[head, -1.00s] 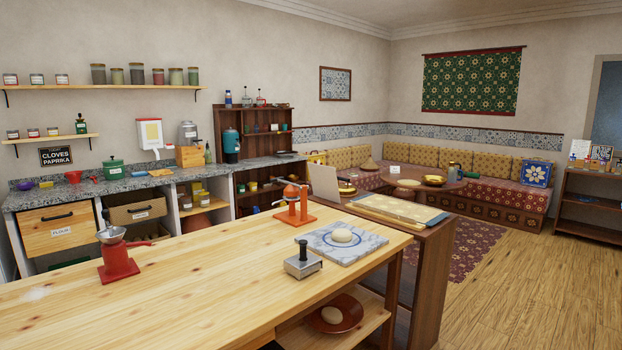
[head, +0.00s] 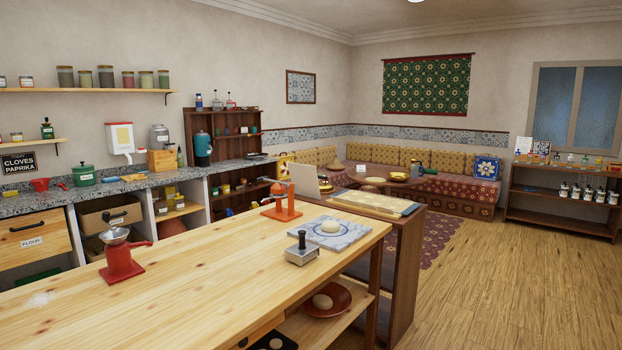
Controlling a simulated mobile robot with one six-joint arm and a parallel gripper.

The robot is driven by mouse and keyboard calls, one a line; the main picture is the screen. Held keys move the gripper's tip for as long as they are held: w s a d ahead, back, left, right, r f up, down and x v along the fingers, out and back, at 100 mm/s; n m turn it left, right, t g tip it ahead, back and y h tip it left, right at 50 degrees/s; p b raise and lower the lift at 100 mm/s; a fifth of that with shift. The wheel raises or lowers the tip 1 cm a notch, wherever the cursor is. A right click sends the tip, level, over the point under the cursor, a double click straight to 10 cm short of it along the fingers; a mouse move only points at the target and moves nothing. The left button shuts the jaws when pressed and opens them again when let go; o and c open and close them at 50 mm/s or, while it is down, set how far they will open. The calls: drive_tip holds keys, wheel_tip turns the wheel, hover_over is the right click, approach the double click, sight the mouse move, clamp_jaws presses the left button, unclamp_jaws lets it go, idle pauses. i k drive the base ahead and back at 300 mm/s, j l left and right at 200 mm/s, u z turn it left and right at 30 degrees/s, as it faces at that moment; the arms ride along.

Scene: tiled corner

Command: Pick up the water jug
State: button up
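A teal jug-like vessel (head: 203,149) stands upright at the right end of the stone counter, in front of the dark wooden shelf unit. It may be the water jug; I cannot read a label on it. A grey lidded container (head: 159,138) stands to its left, behind a wooden box. My gripper is not in view.
A long wooden worktable (head: 190,270) fills the foreground, with a red grinder (head: 122,260), an orange press (head: 281,205) and a marble board (head: 343,233). The stone counter (head: 130,184) runs along the left wall. Open wooden floor (head: 480,290) lies to the right, before a bottle shelf (head: 562,196).

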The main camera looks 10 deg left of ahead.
sight(415, 174)
drive_tip(key=i+l+z, duration=0.2)
drive_tip(key=i, duration=0.25)
drive_tip(key=i+l+z, duration=0.3)
drive_tip(key=i, duration=1.25)
drive_tip(key=i+z, duration=0.3)
drive_tip(key=i, duration=1.25)
drive_tip(key=i+j+u, duration=0.2)
drive_tip(key=i, duration=0.45)
drive_tip(key=i+u, duration=0.15)
drive_tip(key=i, duration=0.5)
drive_tip(key=i+u, duration=0.2)
drive_tip(key=i, duration=0.45)
drive_tip(key=i+l+u, duration=0.15)
drive_tip(key=i, duration=0.5)
drive_tip(key=i+l+u, duration=0.2)
drive_tip(key=i, duration=0.45)
drive_tip(key=i+j+u, duration=0.1)
drive_tip(key=i+j, duration=0.15)
drive_tip(key=i, duration=0.4)
drive_tip(key=i+j+u, duration=0.1)
drive_tip(key=i, duration=0.55)
drive_tip(key=i+j+u, duration=0.1)
drive_tip(key=i+j, duration=0.2)
drive_tip(key=i, duration=0.35)
drive_tip(key=i+j+u, duration=0.1)
drive_tip(key=i, duration=0.6)
drive_tip(key=i+j+z, duration=0.65)
drive_tip(key=i+j, duration=0.45)
drive_tip(key=i, duration=0.1)
